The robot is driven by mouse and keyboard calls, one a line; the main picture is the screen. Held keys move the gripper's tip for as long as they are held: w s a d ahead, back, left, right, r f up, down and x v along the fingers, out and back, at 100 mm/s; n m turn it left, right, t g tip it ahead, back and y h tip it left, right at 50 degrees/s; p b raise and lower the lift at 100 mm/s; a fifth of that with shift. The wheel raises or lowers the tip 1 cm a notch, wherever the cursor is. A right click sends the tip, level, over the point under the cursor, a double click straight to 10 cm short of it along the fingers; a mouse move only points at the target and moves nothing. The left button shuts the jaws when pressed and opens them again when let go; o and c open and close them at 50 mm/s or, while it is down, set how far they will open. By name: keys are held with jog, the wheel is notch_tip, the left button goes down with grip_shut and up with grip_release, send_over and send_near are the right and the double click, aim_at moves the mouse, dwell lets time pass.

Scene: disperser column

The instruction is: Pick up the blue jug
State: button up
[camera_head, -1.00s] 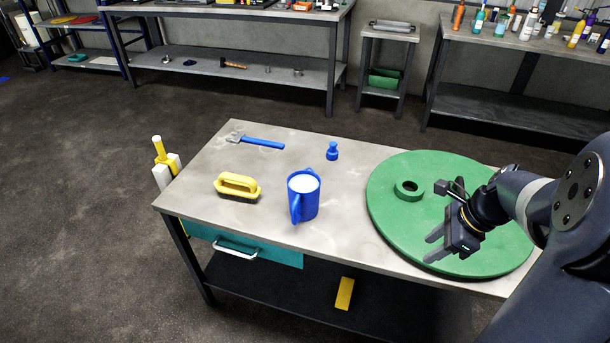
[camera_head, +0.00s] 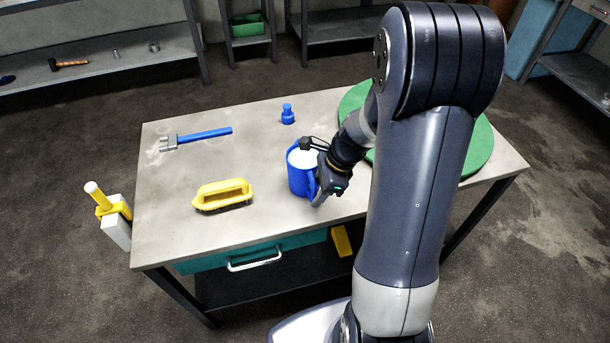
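The blue jug (camera_head: 297,181) stands upright on the workbench (camera_head: 270,215), with white showing inside its rim. My gripper (camera_head: 317,186) is at the jug's right front side, close against it, and overlaps it in the picture. The gripper and wrist hide the jug's right side and most of its handle. A grey finger shows beside the jug wall. I cannot tell whether the fingers are around the handle or closed on it.
A yellow brush (camera_head: 223,194) lies left of the jug. A blue-handled hammer (camera_head: 197,136) and a small blue bottle (camera_head: 288,114) are behind. A green disc (camera_head: 479,150) lies to the right, partly hidden by my arm. The front bench edge is near the jug.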

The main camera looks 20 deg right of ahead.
jog(key=shift+a+f, duration=0.15)
jog(key=shift+f, duration=0.45)
jog(key=shift+c, duration=0.6)
grip_shut()
